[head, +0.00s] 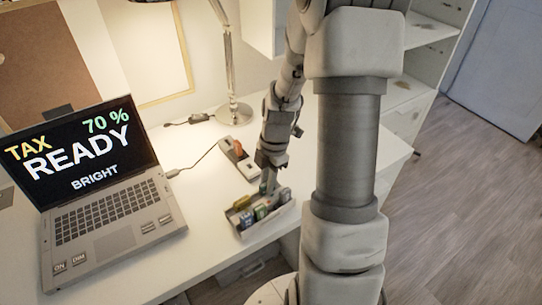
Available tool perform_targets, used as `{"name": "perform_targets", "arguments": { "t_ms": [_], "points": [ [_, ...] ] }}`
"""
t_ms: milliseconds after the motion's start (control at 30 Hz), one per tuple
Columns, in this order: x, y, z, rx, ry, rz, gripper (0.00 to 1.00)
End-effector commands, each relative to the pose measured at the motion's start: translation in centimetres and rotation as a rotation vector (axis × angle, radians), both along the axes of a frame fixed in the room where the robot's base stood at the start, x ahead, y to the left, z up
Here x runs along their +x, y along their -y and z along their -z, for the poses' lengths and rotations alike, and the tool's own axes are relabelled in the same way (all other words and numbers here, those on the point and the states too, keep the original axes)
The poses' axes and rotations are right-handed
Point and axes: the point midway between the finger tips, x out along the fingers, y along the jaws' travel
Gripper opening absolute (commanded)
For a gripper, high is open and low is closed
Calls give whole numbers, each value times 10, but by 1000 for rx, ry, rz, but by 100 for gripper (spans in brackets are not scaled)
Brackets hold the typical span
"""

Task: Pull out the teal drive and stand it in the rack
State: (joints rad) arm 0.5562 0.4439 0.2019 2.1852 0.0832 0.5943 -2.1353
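My gripper (268,187) points down into the back of a small grey rack (273,227) near the desk's front edge. Several small coloured drives stand in the rack, among them a blue one (246,218) and a green one (262,211). The gripper's fingertips are small and partly hidden among the drives, so I cannot tell whether they are shut on one. I cannot pick out the teal drive with certainty. The open laptop (105,215) stands at the left, its screen reading "TAX 70 % READY BRIGHT".
A cable with a white plug (172,173) runs from the laptop's right side to a grey strip with an orange part (239,148) behind the rack. A lamp (234,112) stands at the back. The desk between laptop and rack is clear.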

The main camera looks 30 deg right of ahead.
Motion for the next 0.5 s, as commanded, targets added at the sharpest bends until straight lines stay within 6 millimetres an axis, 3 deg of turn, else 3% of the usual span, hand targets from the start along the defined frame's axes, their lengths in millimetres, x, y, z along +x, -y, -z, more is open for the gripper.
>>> {"name": "perform_targets", "arguments": {
  "t_ms": [500],
  "points": [
    [3,19,-123,-4,4,2,54]
  ]
}}
